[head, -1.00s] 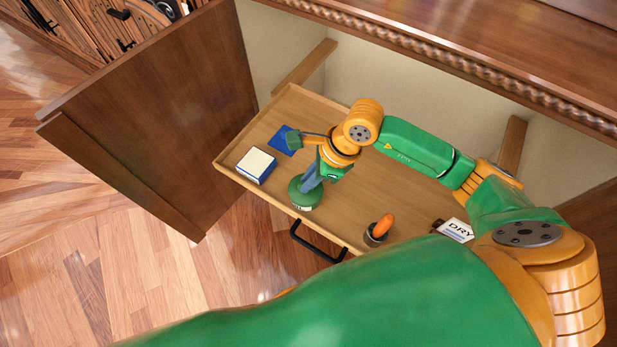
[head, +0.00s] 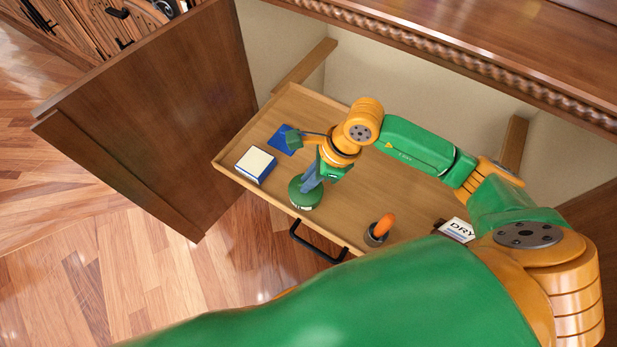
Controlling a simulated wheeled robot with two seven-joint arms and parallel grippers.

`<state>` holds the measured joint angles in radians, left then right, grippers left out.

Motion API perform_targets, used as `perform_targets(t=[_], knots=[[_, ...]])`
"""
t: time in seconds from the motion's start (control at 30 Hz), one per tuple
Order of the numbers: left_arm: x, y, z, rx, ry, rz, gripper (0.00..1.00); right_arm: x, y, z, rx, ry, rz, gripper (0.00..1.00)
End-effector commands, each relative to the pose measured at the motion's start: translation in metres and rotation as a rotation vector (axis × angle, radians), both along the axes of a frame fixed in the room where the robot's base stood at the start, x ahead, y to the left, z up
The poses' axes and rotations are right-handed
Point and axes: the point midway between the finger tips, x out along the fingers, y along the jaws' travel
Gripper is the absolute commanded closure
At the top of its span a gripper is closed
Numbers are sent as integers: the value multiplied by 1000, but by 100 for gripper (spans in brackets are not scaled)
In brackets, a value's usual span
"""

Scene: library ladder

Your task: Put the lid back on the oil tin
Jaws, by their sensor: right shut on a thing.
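The green oil tin (head: 304,203), with a pale label low on its side, stands upright in the open wooden drawer near its front edge. My right gripper (head: 309,186) points down at the top of the tin, its blue-grey fingers shut. The lid appears to be between the fingertips, but it is mostly hidden by them and blends with the green tin. I cannot tell whether it is seated on the tin. My left gripper is out of view.
The drawer (head: 355,205) also holds a blue-and-white box (head: 256,164), a flat blue item (head: 284,140), a dark cup with an orange thing (head: 378,231) and a "DRY" card (head: 457,230). An open cabinet door (head: 155,115) stands left. The drawer's middle is largely clear.

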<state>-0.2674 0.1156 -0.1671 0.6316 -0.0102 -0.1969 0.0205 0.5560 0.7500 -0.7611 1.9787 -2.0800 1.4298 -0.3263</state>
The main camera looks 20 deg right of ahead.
Motion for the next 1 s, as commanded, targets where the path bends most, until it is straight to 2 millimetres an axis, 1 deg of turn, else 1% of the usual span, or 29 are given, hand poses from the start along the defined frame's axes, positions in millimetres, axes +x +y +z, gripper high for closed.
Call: perform_targets(t=[0.3,0.33,0.43,0.47,0.67,0.77,0.8,1.0], knots=[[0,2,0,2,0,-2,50,0,0,0,0,0,0,100],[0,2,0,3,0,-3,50,0,0,0,0,0,0,81],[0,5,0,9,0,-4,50,0,0,0,1,0,0,54],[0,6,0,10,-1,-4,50,0,0,0,1,0,0,51],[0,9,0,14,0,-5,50,0,0,0,1,0,0,51],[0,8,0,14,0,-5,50,0,0,0,0,0,0,27],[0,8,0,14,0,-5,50,0,0,0,1,0,0,21],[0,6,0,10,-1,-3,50,0,0,0,0,0,0,21]])
